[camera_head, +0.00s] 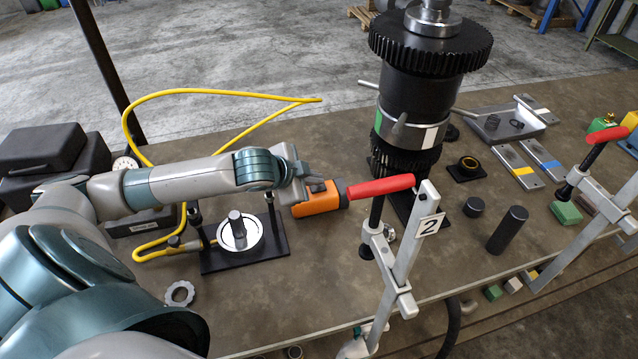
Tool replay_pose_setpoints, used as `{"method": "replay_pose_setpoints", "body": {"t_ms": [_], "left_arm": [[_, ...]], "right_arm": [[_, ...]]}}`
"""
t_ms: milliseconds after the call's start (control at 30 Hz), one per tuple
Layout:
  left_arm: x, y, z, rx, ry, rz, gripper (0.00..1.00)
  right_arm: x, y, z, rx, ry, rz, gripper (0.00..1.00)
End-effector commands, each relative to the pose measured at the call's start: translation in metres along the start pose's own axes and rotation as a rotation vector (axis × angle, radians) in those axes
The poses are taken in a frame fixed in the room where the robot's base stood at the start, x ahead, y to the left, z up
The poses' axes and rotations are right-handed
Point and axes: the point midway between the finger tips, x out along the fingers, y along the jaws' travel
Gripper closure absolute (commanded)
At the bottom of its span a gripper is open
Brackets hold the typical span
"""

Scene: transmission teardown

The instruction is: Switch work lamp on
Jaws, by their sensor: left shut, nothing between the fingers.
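My left arm reaches in from the left across the bench. Its gripper (322,187) is shut and empty, with its fingers at the top of an orange block with a dark end (318,204). I cannot tell whether they touch the block, and the gripper hides part of it. No lamp head or lit bulb is plainly visible. A dark slanted post (98,62) stands at the upper left, its top out of frame; I cannot tell if it belongs to the work lamp. My right gripper is not in view.
A tall black gear stack (415,85) stands behind the gripper. A clamp marked 2 with a red handle (380,187) is close on the right. A yellow hose (195,92) loops behind my arm. A black plate with a round fixture (238,232) lies below the arm.

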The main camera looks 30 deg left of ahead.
Motion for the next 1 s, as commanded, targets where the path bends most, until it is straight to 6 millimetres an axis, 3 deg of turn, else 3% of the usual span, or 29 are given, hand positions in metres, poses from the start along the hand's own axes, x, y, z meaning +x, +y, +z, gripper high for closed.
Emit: {"method": "replay_pose_setpoints", "body": {"t_ms": [367, 767, 1000], "left_arm": [[-0.002, -0.002, -0.001, 0.000, -0.001, 0.000, 1.00], [-0.024, -0.018, -0.017, 0.000, -0.001, -0.001, 1.00], [-0.035, -0.027, -0.026, 0.001, 0.001, -0.003, 1.00]], "right_arm": [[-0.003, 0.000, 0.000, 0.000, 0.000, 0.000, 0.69], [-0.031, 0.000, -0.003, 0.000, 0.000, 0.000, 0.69], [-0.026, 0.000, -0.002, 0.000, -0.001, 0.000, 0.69]]}}
